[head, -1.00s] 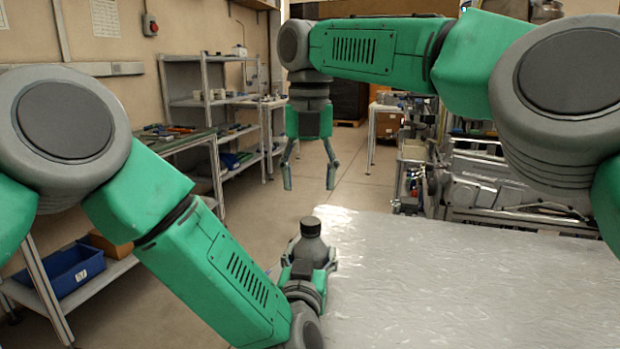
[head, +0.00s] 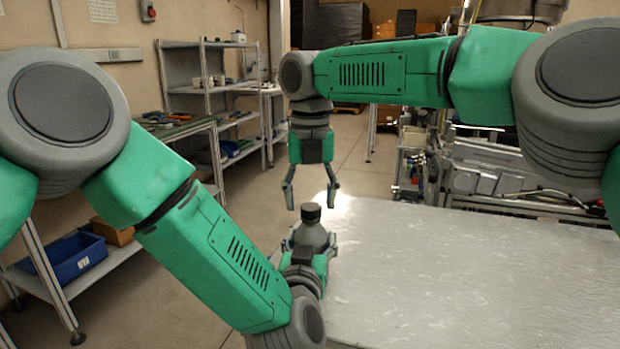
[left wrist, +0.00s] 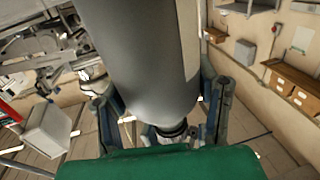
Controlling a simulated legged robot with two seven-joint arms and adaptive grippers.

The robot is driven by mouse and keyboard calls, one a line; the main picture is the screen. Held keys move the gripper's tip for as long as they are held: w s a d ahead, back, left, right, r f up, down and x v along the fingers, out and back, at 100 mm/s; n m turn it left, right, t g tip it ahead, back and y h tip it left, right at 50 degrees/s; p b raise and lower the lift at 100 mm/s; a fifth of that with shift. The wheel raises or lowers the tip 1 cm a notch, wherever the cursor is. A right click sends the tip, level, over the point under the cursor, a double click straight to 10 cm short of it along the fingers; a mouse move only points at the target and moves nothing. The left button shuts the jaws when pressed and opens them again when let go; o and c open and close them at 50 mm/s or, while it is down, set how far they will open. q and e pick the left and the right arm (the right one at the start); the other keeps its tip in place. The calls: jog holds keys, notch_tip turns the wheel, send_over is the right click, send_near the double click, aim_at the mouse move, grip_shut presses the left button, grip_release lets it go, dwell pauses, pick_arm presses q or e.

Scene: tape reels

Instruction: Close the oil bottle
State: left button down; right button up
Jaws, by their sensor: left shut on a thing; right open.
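The oil bottle (head: 311,236) is grey with a black cap (head: 310,212) on its top, and it stands upright in the head view. My left gripper (head: 307,252) is shut around the bottle's body from the near side. The bottle's grey body (left wrist: 155,60) fills the middle of the left wrist view, between the fingers. My right gripper (head: 311,197) hangs pointing down directly above the cap. Its fingers are open and spread to either side, with their tips just above the cap. I cannot tell how tightly the cap sits on the bottle.
A table with a shiny silvery top (head: 460,265) lies to the right of the bottle. A shelf with a blue bin (head: 75,258) stands at the left. Metal machinery (head: 495,175) stands behind the table. Open floor lies behind the right gripper.

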jog(key=shift+f, duration=0.75)
grip_shut()
jog(key=m, duration=1.2)
jog(key=shift+a+m, duration=0.1)
jog(key=shift+m, duration=0.3)
jog(key=m, duration=1.6)
jog(key=shift+w+m, duration=0.1)
jog(key=shift+m, duration=0.2)
